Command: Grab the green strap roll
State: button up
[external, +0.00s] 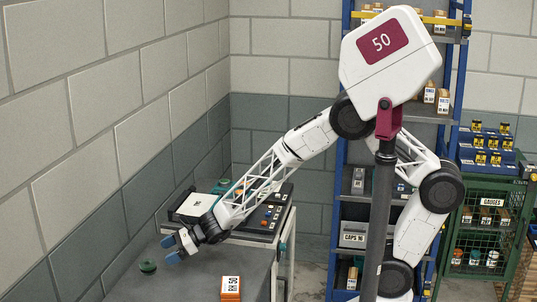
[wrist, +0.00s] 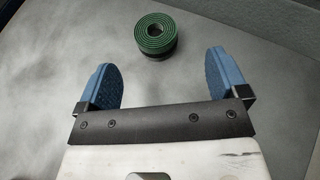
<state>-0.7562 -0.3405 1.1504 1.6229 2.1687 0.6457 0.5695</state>
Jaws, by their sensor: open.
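The green strap roll (external: 148,267) lies on the grey bench top, near the wall side in the external view. In the wrist view the roll (wrist: 155,35) shows its coiled green top and darker side, just beyond the fingertips and roughly between them, a little left of centre. My gripper (external: 171,250) is above the bench, up and to the right of the roll in the external view. In the wrist view my gripper (wrist: 162,72) has its two blue fingers wide apart with nothing between them. The roll is apart from both fingers.
An orange box (external: 231,288) with a white label stands on the bench to the right. A dark tray (external: 262,222) with small parts and a white-topped item (external: 197,205) sit at the bench's far end. The bench around the roll is clear; a block wall runs along the left.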

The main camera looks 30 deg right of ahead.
aim_at(152, 263)
jog(key=shift+s+a+f+m, duration=0.2)
jog(key=shift+a+f+m, duration=0.2)
jog(key=shift+a+f, duration=0.25)
jog(key=shift+x, duration=1.25)
jog(key=shift+x, duration=2.6)
jog(key=shift+r, duration=0.15)
